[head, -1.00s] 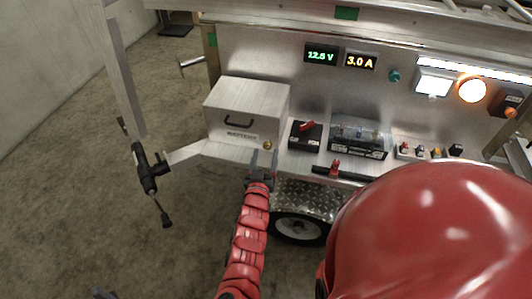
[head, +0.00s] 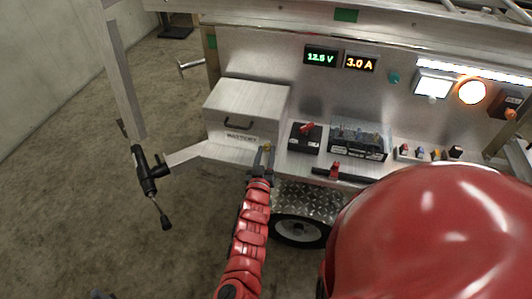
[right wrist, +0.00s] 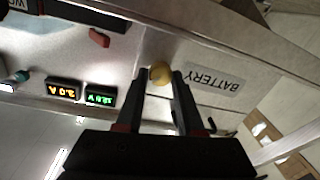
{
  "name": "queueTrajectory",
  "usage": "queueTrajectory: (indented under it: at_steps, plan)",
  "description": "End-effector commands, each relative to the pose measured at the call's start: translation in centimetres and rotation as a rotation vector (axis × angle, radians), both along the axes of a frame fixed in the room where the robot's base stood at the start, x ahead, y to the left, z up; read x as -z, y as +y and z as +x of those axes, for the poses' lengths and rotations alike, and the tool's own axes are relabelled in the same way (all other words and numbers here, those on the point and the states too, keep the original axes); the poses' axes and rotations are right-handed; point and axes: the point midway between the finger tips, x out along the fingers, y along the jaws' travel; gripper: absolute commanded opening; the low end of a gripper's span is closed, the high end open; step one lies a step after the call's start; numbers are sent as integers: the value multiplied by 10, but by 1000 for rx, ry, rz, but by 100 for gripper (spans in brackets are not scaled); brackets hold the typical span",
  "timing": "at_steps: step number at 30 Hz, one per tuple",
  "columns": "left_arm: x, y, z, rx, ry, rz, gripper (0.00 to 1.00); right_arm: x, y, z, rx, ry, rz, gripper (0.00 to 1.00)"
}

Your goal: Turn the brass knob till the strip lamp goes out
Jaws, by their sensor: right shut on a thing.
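The brass knob (head: 267,147) is small and round, on the front of the aluminium battery box at its lower right corner. My right gripper (head: 264,152) is at the knob, and its fingers are shut on it. In the right wrist view the knob (right wrist: 160,74) shows between the two dark fingertips, beside the BATTERY label (right wrist: 214,79). The strip lamp (head: 475,71) is a long white bar along the upper right of the panel, and it is lit. My left gripper is not to be made out.
The battery box (head: 246,100) has a black handle. Right of it are a red rotary switch (head: 306,130), a clear-covered fuse block (head: 360,139) and several small terminals. Displays (head: 321,57) read 12.5 V and 3.0 A. A square lamp (head: 433,84) and a round amber lamp (head: 472,91) glow.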

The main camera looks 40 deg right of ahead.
Motion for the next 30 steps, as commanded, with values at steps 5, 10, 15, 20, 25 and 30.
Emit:
queueTrajectory:
  at_steps: [5, 10, 15, 20, 25, 30]
  plan:
    - [13, 0, 0, 0, 0, 0, 50, 5, 1, 1, -2, -69, 57, 0]
    - [32, 0, 0, 0, 0, 0, 50, 5, 0, 0, -2, -255, 212, 0]
    - [35, 0, 0, 0, 0, 0, 50, 1, 0, 0, -1, -335, 285, 0]
    - [34, 0, 0, 0, 0, 0, 50, 1, 0, 0, -1, -333, 285, 0]
    - [34, 0, 0, 0, 0, 0, 50, 1, 0, 0, -1, -333, 285, 55]
    - [34, 0, 0, 0, 0, 0, 50, 1, 0, 0, 0, -332, 284, 66]
